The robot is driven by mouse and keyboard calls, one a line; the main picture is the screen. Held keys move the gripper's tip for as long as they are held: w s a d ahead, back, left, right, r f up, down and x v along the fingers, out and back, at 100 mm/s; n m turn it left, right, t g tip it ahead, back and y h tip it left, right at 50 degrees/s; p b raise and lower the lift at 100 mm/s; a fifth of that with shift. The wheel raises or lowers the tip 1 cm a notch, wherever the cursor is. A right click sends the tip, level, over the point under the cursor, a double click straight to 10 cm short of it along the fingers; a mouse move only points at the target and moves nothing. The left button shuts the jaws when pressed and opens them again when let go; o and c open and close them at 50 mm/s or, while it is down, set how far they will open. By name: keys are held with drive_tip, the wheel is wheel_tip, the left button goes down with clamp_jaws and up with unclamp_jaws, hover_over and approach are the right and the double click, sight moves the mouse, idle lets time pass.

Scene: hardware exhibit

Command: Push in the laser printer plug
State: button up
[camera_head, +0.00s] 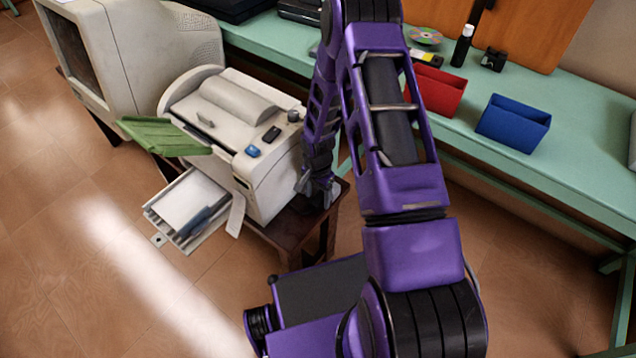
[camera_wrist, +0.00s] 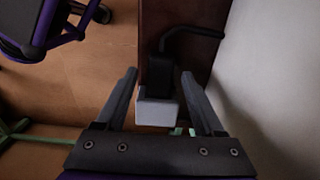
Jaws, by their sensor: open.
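The white laser printer (camera_head: 265,180) stands on a small dark wooden table (camera_head: 290,240). My gripper (camera_head: 318,195) is low beside the printer's right side, and my arm hides part of that area in the head view. In the wrist view my gripper (camera_wrist: 159,74) is open, with one finger on each side of a black plug (camera_wrist: 162,75) and a pale grey block (camera_wrist: 156,112) joined to it. A black cable (camera_wrist: 195,32) bends from the plug toward the printer's pale side (camera_wrist: 262,75). I cannot tell whether the fingers touch the plug or how deep it sits.
A green bench (camera_head: 480,135) runs behind, with a red bin (camera_head: 440,92) and a blue bin (camera_head: 514,122). An old monitor (camera_head: 140,50) stands left of the printer. The printer's open paper tray (camera_head: 190,205) sticks out at the front.

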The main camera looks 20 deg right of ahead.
sight(318, 199)
wheel_tip(318, 199, up, 17)
drive_tip(key=p, duration=0.2)
idle(0.5)
